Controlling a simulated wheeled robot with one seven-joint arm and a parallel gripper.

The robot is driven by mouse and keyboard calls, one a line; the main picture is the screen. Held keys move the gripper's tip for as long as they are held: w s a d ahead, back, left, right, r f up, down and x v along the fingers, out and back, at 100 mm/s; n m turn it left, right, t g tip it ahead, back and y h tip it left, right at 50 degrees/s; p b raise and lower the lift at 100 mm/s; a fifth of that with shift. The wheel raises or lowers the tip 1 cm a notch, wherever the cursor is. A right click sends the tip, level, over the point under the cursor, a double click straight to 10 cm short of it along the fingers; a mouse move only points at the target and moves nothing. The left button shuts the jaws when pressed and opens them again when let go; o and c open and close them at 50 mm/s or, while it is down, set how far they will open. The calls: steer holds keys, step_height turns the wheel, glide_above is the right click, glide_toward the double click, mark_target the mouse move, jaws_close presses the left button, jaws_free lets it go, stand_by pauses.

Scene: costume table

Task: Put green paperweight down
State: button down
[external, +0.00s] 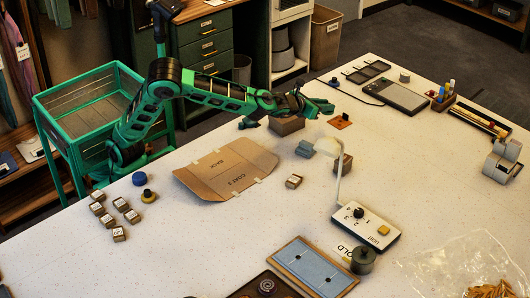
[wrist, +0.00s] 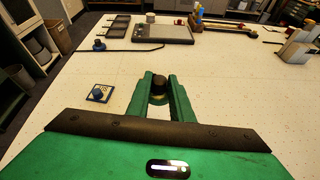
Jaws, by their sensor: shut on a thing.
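My gripper (wrist: 160,95) is shut on a small round thing with a dark knob top and a pale yellowish lower part, taken as the green paperweight (wrist: 159,84). It looks dark here, and its green does not show clearly. The fingers hide its sides. In the external view my gripper (external: 318,107) is stretched over the far part of the white table (external: 420,205). The held thing is too small there to make out, and I cannot tell how far it is above the table.
A small card with a blue knob (wrist: 99,93) lies left of my fingers. A cable and a grey tablet (wrist: 163,34) lie farther off.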

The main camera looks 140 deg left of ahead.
steer(key=shift+s+a+r, duration=0.15)
steer(key=shift+s+a, duration=0.3)
steer(key=shift+a, duration=0.2)
steer(key=shift+s+a+r, duration=0.15)
steer(key=shift+s+a, duration=0.3)
steer(key=shift+a, duration=0.15)
steer(key=shift+w+a+f, duration=0.1)
steer(key=shift+w, duration=0.05)
steer(key=w+d+f, duration=0.1)
steer(key=w+f, duration=0.1)
steer(key=w, duration=0.1)
steer(key=w+d+f, duration=0.2)
steer(key=w, duration=0.1)
steer(key=w+d+f, duration=0.1)
steer(key=w+f, duration=0.1)
steer(key=w, duration=0.2)
steer(key=shift+w+d+f, duration=0.1)
steer(key=shift+d+f, duration=0.15)
steer(key=shift+f, duration=2.1)
steer(key=c, duration=1.6)
jaws_free()
steer(key=shift+f, duration=0.1)
steer(key=shift+o, duration=0.2)
steer(key=v, duration=1.2)
steer(key=shift+w, duration=0.1)
